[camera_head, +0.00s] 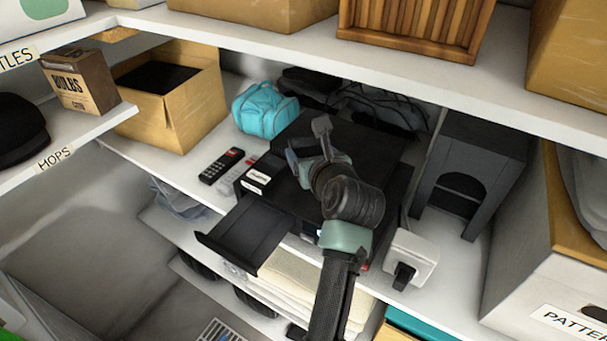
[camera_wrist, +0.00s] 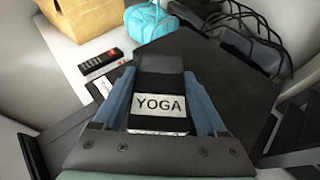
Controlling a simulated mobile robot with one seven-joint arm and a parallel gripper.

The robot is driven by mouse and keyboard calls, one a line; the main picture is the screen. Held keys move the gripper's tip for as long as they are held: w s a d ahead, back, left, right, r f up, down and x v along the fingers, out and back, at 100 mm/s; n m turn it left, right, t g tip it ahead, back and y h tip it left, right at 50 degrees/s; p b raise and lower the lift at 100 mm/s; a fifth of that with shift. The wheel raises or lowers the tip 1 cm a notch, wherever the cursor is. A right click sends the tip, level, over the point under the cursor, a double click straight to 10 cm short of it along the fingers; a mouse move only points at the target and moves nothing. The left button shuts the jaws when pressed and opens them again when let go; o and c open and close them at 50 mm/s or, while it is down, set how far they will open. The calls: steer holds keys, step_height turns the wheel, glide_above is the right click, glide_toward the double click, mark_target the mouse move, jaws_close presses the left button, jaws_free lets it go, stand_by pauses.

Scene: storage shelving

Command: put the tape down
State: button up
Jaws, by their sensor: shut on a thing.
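My gripper (camera_head: 308,150) is above the black top of a drawer unit (camera_head: 365,150) on the middle shelf. In the wrist view my gripper (camera_wrist: 163,88) is shut on a black tape (camera_wrist: 160,65) with a white YOGA label, held between its two blue-grey fingers. The tape's far end points away from the wrist. I cannot tell whether the tape touches the black top below it. In the head view the tape is hard to make out against the dark unit and the fingers.
The unit's drawer (camera_head: 245,235) stands open at the front. A black box with a white label (camera_head: 258,175), remotes (camera_head: 220,165), a turquoise bag (camera_head: 264,110) and a cardboard box (camera_head: 175,110) lie left. Dark bags (camera_head: 375,108) are behind; a grey house-shaped box (camera_head: 468,175) stands right. The upper shelf (camera_head: 400,70) overhangs.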

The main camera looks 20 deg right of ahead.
mark_target(310, 197)
steer(key=shift+s+f+p, duration=0.2)
steer(key=shift+s+f, duration=0.25)
steer(key=shift+f, duration=0.2)
steer(key=shift+s+f+p, duration=0.2)
steer(key=shift+s+f, duration=0.25)
steer(key=shift+f, duration=0.15)
steer(key=f, duration=0.5)
steer(key=shift+w+f+p, duration=0.25)
steer(key=shift+f+p, duration=0.05)
steer(key=shift+s+f, duration=0.1)
steer(key=shift+f, duration=0.15)
steer(key=shift+w, duration=0.2)
steer(key=o, duration=1.2)
steer(key=shift+f, duration=0.2)
steer(key=shift+c, duration=0.2)
steer(key=o, duration=0.4)
steer(key=shift+s+r, duration=0.1)
steer(key=shift+r, duration=0.1)
steer(key=b+v, duration=0.1)
steer(key=v, duration=1.1)
